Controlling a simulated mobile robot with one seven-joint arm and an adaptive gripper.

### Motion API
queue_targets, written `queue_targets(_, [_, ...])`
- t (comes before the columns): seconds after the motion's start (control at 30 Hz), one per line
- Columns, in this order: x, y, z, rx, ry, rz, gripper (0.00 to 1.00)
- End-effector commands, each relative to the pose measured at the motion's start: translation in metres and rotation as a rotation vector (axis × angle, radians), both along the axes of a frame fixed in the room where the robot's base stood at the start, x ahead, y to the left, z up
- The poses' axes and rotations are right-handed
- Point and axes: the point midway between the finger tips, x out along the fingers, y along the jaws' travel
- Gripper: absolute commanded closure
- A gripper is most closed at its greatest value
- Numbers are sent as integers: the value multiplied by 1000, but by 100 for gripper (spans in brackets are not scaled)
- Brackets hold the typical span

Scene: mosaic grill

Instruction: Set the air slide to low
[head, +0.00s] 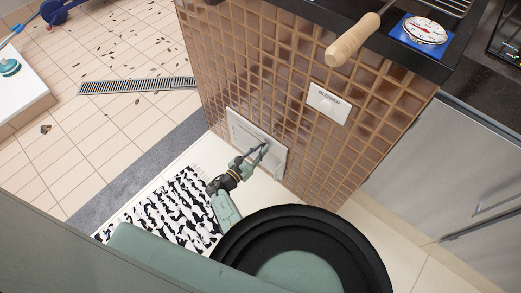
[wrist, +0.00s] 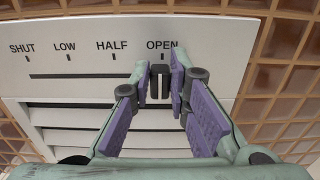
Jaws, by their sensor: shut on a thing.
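The white air slide panel (head: 240,124) is set low in the tiled grill wall. In the wrist view the panel (wrist: 108,28) carries the marks SHUT, LOW, HALF and OPEN from left to right, above a dark slot and several louvres. The dark slide knob (wrist: 160,84) stands under OPEN, at the right end of the slot. My gripper (head: 262,148) is at the panel. In the wrist view my gripper (wrist: 160,72) has its purple-padded fingers on either side of the knob, shut on it. The knob is too small to make out in the head view.
A small white plate (head: 328,103) is fixed higher on the tiled wall (head: 290,75). A wooden handle (head: 352,40) juts over the dark counter edge, beside a round gauge (head: 425,30). A black-and-white rug (head: 165,215) lies on the floor left of my arm.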

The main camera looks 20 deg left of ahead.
Motion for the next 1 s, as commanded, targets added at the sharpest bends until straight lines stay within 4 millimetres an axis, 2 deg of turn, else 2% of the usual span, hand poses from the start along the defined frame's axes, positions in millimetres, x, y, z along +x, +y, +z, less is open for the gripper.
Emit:
queue_targets(0.2, [19,48,-7,11,-6,9,100])
queue_targets(0.4, [30,81,-5,7,-5,6,100])
queue_targets(0.57, [34,91,-1,4,-3,3,100])
queue_targets(0.87, [34,91,0,3,0,2,100])
queue_targets(0.9, [34,91,0,3,0,2,81])
queue_targets(1.0, [33,91,0,3,0,3,74])
